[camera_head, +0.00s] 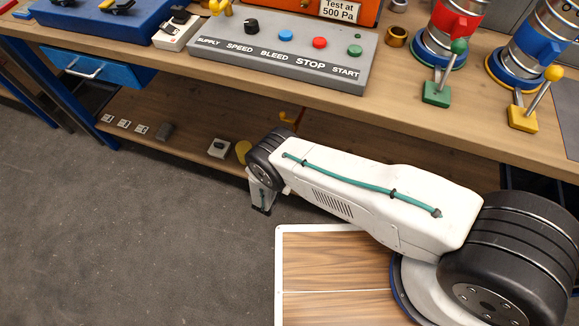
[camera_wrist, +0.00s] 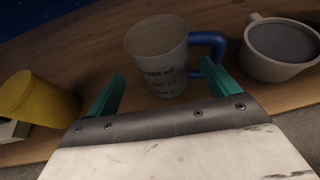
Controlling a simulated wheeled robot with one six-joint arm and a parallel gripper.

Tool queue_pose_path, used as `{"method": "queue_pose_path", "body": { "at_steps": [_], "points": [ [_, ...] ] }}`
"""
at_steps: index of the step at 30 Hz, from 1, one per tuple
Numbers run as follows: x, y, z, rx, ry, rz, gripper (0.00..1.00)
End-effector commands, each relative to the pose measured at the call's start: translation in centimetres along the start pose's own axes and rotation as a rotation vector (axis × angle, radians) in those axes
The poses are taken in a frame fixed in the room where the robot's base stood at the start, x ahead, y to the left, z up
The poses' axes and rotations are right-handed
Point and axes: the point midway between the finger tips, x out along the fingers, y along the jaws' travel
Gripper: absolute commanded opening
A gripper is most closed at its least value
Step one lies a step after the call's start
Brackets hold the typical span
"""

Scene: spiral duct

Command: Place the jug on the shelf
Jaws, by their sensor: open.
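The jug (camera_wrist: 158,62) is a pale measuring cup with dark markings and a blue handle on its right side. It stands upright on a wooden surface in the wrist view, which looks like the lower shelf (camera_head: 185,165) under the bench. My gripper (camera_wrist: 163,72) is open, its two green fingers pointing towards the jug, one on either side in the picture. I cannot tell whether they touch it. In the head view my gripper (camera_head: 262,198) hangs low by the lower shelf's front edge, and my arm hides the jug.
The workbench top (camera_head: 420,125) overhangs the lower shelf. Grey floor (camera_head: 110,240) is clear at the left.

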Motion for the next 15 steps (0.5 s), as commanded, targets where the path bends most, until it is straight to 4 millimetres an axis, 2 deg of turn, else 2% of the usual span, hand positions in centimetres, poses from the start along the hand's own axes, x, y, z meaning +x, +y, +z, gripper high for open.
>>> {"method": "queue_pose_path", "body": {
  "at_steps": [1, 6, 10, 15],
  "points": [
    [-1.3, 0.1, 0.1, -0.004, 0.000, 0.004, 0.87],
    [-4.5, 0.1, 0.0, -0.002, 0.000, 0.003, 0.87],
    [-6.1, 0.1, 0.0, -0.001, -0.001, 0.002, 0.87],
    [-6.9, -0.1, 0.0, -0.001, -0.001, 0.000, 0.87]
  ]
}}
